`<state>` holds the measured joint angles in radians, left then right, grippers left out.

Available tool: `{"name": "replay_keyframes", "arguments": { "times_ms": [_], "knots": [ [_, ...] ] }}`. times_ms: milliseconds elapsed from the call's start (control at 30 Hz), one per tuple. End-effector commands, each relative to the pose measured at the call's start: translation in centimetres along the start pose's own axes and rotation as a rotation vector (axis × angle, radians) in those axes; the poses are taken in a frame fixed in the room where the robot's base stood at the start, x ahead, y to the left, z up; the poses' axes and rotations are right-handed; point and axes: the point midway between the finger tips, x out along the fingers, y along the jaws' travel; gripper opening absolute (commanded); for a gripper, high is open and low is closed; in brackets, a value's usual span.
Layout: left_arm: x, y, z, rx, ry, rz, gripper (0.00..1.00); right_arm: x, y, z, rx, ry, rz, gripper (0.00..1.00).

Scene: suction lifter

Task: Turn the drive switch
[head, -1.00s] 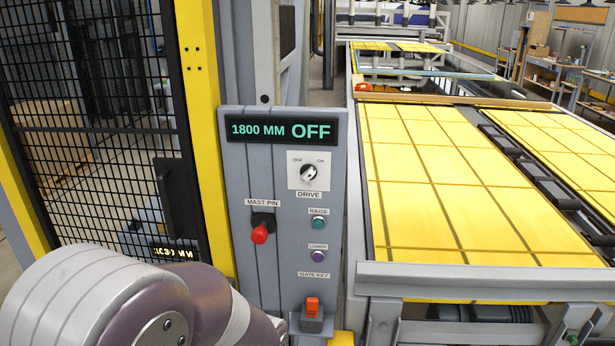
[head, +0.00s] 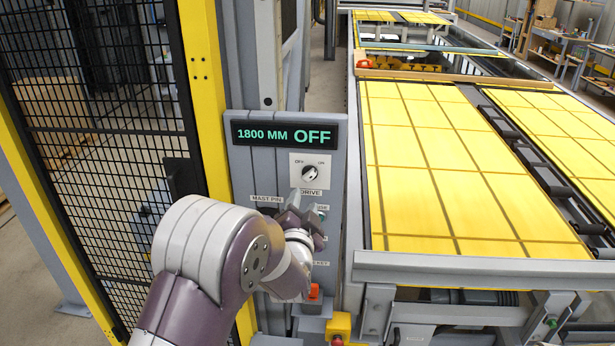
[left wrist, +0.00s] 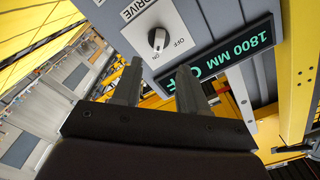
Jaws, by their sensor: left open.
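The drive switch (head: 310,172) is a round knob on a white plate marked OFF and ON, high on the grey control panel. The display (head: 283,134) above it reads 1800 MM OFF. In the left wrist view the knob (left wrist: 158,40) shows just beyond my fingertips. My left gripper (head: 303,203) is just below the switch plate, over the DRIVE label. Its fingers are apart and empty, and they do not appear to touch the knob. In the left wrist view the gripper (left wrist: 159,70) points toward the knob. My right gripper is out of view.
My left arm hides the mast pin and most of the raise and lower buttons. The orange gate key (head: 314,291) shows low on the panel. A black mesh gate (head: 95,110) with a yellow post (head: 207,90) stands left. A yellow-topped conveyor table (head: 450,180) lies right.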

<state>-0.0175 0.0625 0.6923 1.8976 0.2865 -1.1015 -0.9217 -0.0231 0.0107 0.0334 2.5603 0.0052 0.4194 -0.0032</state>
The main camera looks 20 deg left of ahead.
Motion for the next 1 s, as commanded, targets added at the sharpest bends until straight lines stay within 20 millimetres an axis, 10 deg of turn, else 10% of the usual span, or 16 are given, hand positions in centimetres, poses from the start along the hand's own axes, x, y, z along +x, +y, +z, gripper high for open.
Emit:
{"name": "replay_keyframes", "arguments": {
  "times_ms": [300, 767, 900, 1000],
  "knots": [
    [7.4, -0.3, -0.3, -0.003, -0.002, 0.003, 0.43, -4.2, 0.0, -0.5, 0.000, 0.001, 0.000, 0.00],
    [8.9, 0.0, 0.0, -0.003, -0.001, 0.003, 0.43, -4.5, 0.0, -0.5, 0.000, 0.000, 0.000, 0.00],
    [8.9, 0.0, 0.0, -0.003, -0.001, 0.003, 0.00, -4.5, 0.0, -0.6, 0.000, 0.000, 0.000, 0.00],
    [8.9, 0.0, 0.0, -0.003, -0.001, 0.003, 0.00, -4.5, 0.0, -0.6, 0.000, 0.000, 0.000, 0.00]
  ]
}}
